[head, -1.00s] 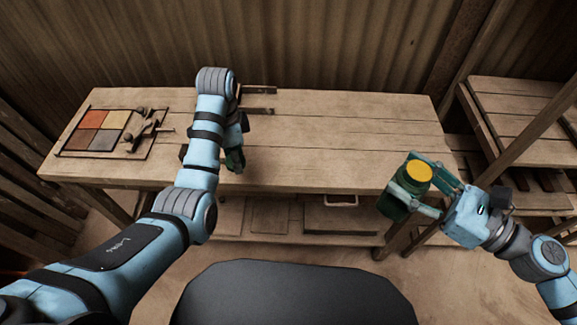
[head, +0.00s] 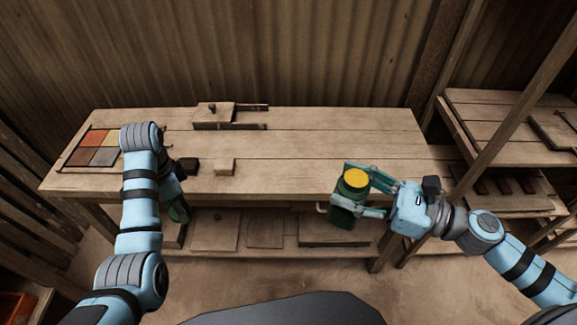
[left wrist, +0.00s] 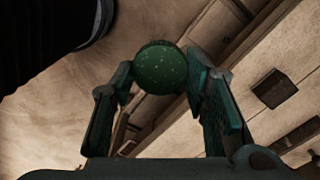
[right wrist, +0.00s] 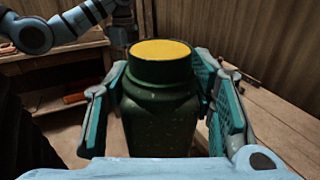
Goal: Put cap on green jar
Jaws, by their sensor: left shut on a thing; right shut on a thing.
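The green jar (head: 342,210) is upright in my right gripper (head: 355,192), held in front of the table's front edge. Its mouth has no cap on it and shows a yellow fill (head: 356,179). The right wrist view shows the jar (right wrist: 160,110) between both fingers. My left gripper (head: 178,206) is at the left, near the table's front edge and partly hidden behind its own arm. In the left wrist view it is shut on a round, speckled dark green cap (left wrist: 160,67). The cap and jar are well apart.
The wooden table (head: 300,160) has a tray of coloured tiles (head: 92,148) at left, a wooden press (head: 228,117) at the back, and small blocks (head: 224,166). Its right half is clear. A shelf rack (head: 500,120) stands at right. The space between my grippers is free.

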